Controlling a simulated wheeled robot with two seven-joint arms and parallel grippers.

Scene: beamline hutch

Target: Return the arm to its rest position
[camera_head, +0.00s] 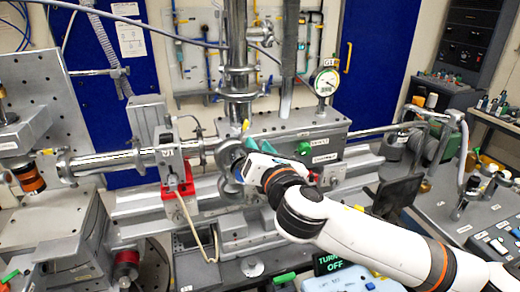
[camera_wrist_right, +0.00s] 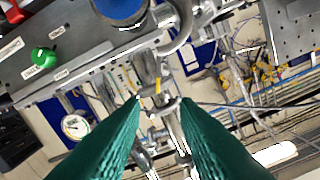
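My right arm (camera_head: 355,235), white with black and orange joints, reaches in from the lower right toward the beamline. My right gripper (camera_head: 258,146) has teal fingers and is at the beamline's middle, close to a round metal flange. In the right wrist view its two fingers (camera_wrist_right: 160,103) stand apart, with nothing between them. Whether the gripper touches the flange cannot be told. My left arm and left gripper are not in view.
A green knob (camera_head: 303,148) and a dial gauge (camera_head: 326,83) are right of the gripper. A vertical metal pipe (camera_head: 238,70) rises behind it. A red bracket (camera_head: 178,188) stands to the left. A dark display reading "OFF" (camera_head: 330,264) lies below the arm.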

